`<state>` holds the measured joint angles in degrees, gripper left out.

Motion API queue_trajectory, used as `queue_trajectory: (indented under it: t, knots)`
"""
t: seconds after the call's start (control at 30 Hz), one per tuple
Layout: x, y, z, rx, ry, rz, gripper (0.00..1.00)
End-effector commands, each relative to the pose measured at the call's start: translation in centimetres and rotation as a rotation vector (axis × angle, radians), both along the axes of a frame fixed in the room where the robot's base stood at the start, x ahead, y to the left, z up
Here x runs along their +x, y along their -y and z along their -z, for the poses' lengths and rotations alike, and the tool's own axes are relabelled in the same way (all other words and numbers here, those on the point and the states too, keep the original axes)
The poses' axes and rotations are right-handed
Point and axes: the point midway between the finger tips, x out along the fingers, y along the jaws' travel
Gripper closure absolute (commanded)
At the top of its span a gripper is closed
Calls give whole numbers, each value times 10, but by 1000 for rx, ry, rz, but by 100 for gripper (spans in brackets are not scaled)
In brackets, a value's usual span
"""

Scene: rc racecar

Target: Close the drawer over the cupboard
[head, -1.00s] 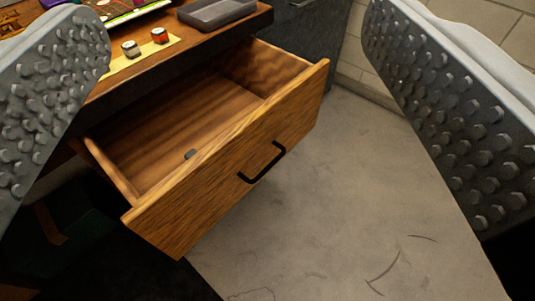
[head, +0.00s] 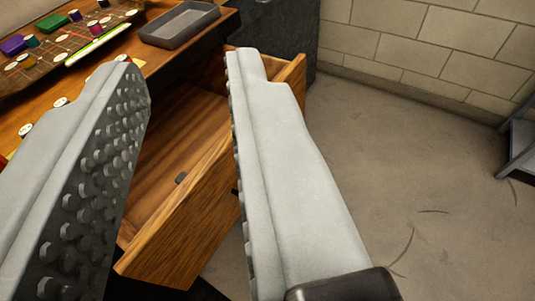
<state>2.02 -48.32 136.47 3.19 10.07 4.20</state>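The wooden drawer (head: 190,225) is pulled out from under the wooden tabletop, and its inside shows bare boards. I cannot tell whether either finger touches the drawer. No cupboard can be made out below it.
On the tabletop (head: 150,58) stand a grey tray (head: 180,24), a game board (head: 62,47) and several small coloured pieces. A dark cabinet side (head: 285,40) is behind the drawer. Open concrete floor (head: 400,160) lies to the right, with a metal rack (head: 518,150) at the right edge.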

Motion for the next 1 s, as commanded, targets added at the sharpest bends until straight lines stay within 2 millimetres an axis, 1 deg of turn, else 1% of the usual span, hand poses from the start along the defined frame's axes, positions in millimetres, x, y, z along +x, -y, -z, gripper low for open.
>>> queue_trajectory:
  t: [0.03, 0.1, 0.13, 0.3, 0.5, 0.8, 1.0]
  knots:
    - [13, 6, 9, 54, -43, 22, 85]
    - [30, 14, 21, 150, -108, 56, 99]
    - [37, 18, 27, 193, -133, 71, 100]
    - [73, 38, 60, 438, -277, 169, 100]
    - [110, 63, 101, 731, -429, 300, 100]
    - [155, 101, 161, 1180, -626, 520, 100]
    - [181, 129, 200, 1484, -736, 678, 100]
